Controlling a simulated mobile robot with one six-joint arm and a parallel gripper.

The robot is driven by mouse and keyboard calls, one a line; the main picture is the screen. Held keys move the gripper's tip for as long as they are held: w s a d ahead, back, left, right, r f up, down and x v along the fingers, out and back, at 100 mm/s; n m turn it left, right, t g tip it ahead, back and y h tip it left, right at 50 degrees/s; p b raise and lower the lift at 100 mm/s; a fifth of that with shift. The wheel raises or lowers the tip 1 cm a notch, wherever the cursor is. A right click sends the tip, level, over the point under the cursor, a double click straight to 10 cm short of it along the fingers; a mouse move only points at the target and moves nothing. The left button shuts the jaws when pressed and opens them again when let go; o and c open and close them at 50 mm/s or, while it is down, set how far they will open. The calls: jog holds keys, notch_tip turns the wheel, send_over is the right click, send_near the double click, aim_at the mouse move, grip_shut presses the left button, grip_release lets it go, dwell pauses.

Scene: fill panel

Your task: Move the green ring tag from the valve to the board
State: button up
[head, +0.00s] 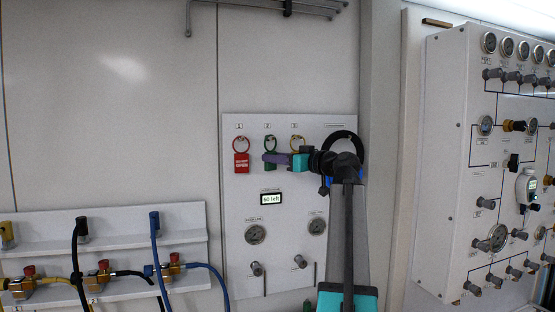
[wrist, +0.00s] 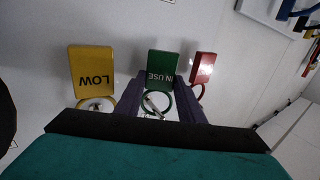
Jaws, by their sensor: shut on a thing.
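I cannot tell whether the ring bears on the peg.
A red tag (head: 241,162) hangs at peg 1, close left. A yellow tag (wrist: 91,69) marked LOW is at peg 3, partly hidden by my arm in the head view. Below are a small display (head: 271,199) and gauges (head: 255,234). A valve panel (head: 465,150) stands at right, hoses (head: 80,265) at lower left.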

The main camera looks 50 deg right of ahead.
jog(key=o, duration=1.2)
jog(key=s+b, duration=0.4)
jog(key=s, duration=0.9)
jog(key=shift+s+d+b, duration=0.15)
jog(key=shift+s+b, duration=0.15)
jog(key=shift+s, duration=0.1)
jog(key=shift+r, duration=0.1)
